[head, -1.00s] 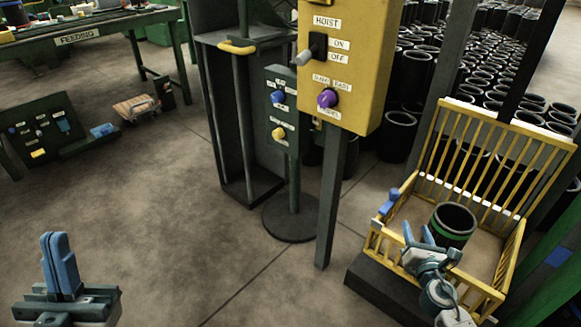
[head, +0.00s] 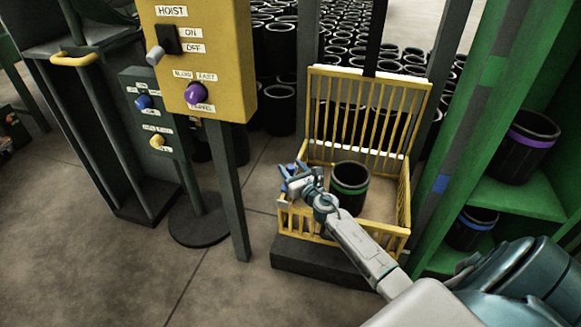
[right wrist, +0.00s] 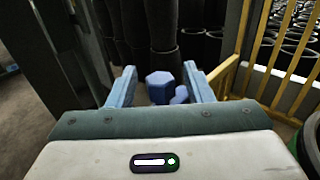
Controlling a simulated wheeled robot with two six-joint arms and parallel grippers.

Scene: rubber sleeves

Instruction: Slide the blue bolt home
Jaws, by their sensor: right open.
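The blue bolt (head: 291,167) is at the left side of the yellow barred cage, mostly hidden behind my gripper in the head view. In the right wrist view its hexagonal blue head (right wrist: 160,87) shows between the fingers, with a smaller blue part at its lower right. My right gripper (head: 284,180) is at the cage's left edge. In its wrist view the open right gripper (right wrist: 161,88) has one pale blue finger on each side of the bolt head. Whether a finger touches the bolt cannot be told. My left gripper is out of view.
The yellow cage (head: 408,190) holds a black sleeve with a green band (head: 349,187), close to my right forearm. A yellow hoist panel (head: 215,60) stands on a post to the left. A green shelf (head: 515,198) with sleeves is at the right.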

